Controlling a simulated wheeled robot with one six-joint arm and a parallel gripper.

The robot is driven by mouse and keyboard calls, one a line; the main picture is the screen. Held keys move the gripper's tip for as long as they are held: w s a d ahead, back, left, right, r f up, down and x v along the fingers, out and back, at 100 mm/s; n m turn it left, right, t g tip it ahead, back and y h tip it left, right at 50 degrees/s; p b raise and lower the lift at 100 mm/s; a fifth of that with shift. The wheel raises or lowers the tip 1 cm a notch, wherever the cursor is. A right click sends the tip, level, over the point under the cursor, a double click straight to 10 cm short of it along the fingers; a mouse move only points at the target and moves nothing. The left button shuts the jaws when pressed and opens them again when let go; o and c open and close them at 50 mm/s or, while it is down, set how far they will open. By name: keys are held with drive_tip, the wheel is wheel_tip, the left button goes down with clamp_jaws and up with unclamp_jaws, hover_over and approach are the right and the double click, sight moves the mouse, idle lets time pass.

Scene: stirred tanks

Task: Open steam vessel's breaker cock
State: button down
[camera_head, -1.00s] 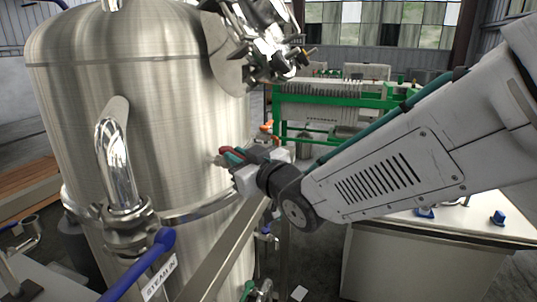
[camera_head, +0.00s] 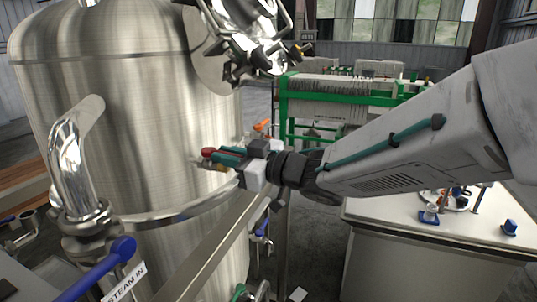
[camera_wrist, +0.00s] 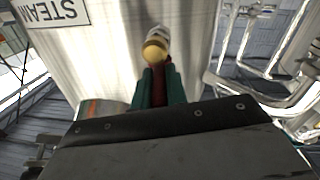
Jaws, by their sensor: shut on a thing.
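The steam vessel (camera_head: 150,110) is a tall brushed-steel tank filling the left of the head view. Its wall is also behind the gripper in the wrist view (camera_wrist: 110,60). The breaker cock is a small fitting on the wall, with a brass-coloured body (camera_wrist: 155,50) and a red handle (camera_head: 207,152). My gripper (camera_head: 222,157), with green fingers, is shut on the red handle beside the vessel wall. In the wrist view, red shows between the fingertips (camera_wrist: 160,80). The fingers hide most of the handle, and I cannot tell its exact angle.
A blue-handled valve (camera_head: 123,247) with a "STEAM IN" label is at lower left. A steel rail (camera_head: 222,238) runs below my gripper. Shiny fittings (camera_head: 250,45) overhang above. A green-framed filter press (camera_head: 340,98) stands behind, and a white bench (camera_head: 400,245) at right.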

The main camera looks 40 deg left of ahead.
drive_tip(key=c, duration=1.4)
unclamp_jaws()
drive_tip(key=v, duration=0.7)
drive_tip(key=shift+d, duration=0.4)
